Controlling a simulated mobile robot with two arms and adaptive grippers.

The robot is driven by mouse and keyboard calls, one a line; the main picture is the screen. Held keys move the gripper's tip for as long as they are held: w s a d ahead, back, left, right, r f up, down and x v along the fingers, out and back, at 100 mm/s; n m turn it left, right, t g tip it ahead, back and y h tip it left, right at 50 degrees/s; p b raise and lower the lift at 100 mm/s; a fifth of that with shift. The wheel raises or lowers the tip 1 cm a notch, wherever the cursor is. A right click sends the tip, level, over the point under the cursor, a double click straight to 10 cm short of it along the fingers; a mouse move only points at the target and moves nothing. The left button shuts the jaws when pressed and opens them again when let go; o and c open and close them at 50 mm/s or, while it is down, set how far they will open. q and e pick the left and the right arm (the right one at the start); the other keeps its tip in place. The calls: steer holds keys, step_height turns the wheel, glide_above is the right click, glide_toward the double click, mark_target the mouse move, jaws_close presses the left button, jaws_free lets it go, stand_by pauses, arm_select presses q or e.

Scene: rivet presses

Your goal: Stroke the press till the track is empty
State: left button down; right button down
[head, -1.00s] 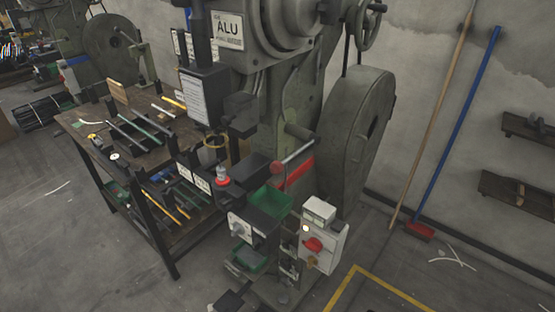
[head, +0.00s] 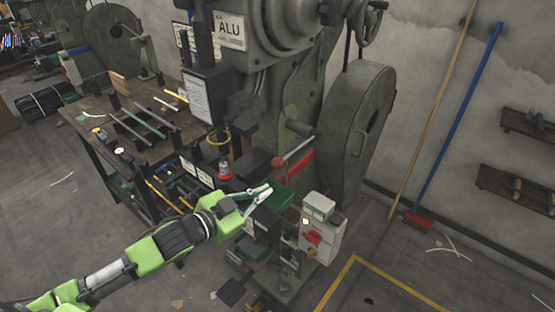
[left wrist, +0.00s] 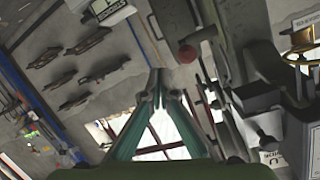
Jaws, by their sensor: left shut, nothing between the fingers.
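The grey-green press (head: 290,110) with the ALU sign (head: 229,30) stands in the middle of the head view. A red ball knob (head: 277,162) sits on a lever at its front; a red knob also shows in the left wrist view (left wrist: 187,53). My left gripper (head: 268,188) is shut and empty, over a green bin (head: 283,196) below and left of the knob, apart from the knob. Its fingers meet in the left wrist view (left wrist: 158,82). I cannot make out the track or any rivets in it. My right gripper is not in view.
A white control box (head: 320,230) with a red switch stands right of the green bin. A wooden bench (head: 135,100) with rods is at the left. A large flywheel guard (head: 355,130) is behind. A broom and a blue-handled brush (head: 455,130) lean on the wall.

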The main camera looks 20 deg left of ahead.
arm_select(q)
step_height(320, 180, up, 6)
steer(key=w+a+m+t+h, duration=0.1)
steer(key=w+a+m+h, duration=0.1)
steer(key=shift+w+r, duration=0.15)
steer(key=shift+w, duration=0.05)
steer(key=shift+w, duration=0.15)
steer(key=p, duration=0.3)
glide_above(278, 161)
steer(key=s+d, duration=0.1)
steer(key=d, duration=0.1)
steer(key=f, duration=0.1)
steer(key=a+f+p, duration=0.1)
steer(key=a+f, duration=0.1)
steer(key=f, duration=0.1)
steer(key=shift+s, duration=0.15)
steer(key=shift+d, duration=0.1)
